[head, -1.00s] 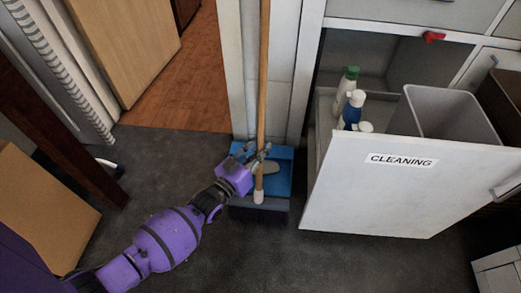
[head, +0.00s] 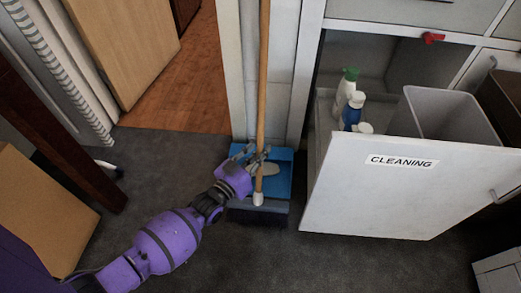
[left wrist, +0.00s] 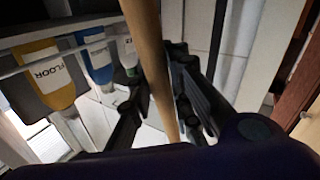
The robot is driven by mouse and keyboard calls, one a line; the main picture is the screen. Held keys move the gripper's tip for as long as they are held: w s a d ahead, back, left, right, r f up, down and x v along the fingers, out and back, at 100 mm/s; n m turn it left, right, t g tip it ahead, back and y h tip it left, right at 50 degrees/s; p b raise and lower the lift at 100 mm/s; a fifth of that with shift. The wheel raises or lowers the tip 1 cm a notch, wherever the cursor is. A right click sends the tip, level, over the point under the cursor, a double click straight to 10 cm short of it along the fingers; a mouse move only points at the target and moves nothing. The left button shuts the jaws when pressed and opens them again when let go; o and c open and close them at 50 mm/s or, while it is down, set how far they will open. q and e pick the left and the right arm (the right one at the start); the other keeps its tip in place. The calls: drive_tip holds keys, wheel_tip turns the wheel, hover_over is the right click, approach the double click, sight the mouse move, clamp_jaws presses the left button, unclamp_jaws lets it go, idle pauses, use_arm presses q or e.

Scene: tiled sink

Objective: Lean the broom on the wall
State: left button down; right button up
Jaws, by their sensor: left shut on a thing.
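The broom (head: 262,90) has a long wooden handle and a dark brush head (head: 258,215). It stands nearly upright, brush down on the dark floor, in front of the narrow white wall (head: 285,70) between doorway and cabinet. I cannot tell whether its handle touches the wall. My left gripper (head: 262,160) is shut on the lower handle, a little above the brush head. The left wrist view shows the handle (left wrist: 150,60) passing between the dark fingers. A blue dustpan (head: 283,180) is behind the brush, partly hidden by gripper and broom. My right gripper is not in view.
An open drawer marked CLEANING (head: 370,190) sticks out on the right, holding bottles (head: 352,108) and a grey bin (head: 450,115). A doorway with wooden floor (head: 190,85) is at the back left. A cardboard box (head: 40,210) is at left. Floor at the front centre is clear.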

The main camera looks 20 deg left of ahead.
use_arm(q)
drive_tip(key=c, duration=1.8)
unclamp_jaws()
drive_tip(key=shift+o, duration=1.3)
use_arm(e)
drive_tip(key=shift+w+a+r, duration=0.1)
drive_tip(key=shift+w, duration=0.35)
use_arm(q)
drive_tip(key=shift+s+f, duration=0.1)
drive_tip(key=shift+s, duration=0.1)
drive_tip(key=v, duration=1.1)
drive_tip(key=shift+s+a, duration=0.15)
drive_tip(key=shift+s, duration=0.15)
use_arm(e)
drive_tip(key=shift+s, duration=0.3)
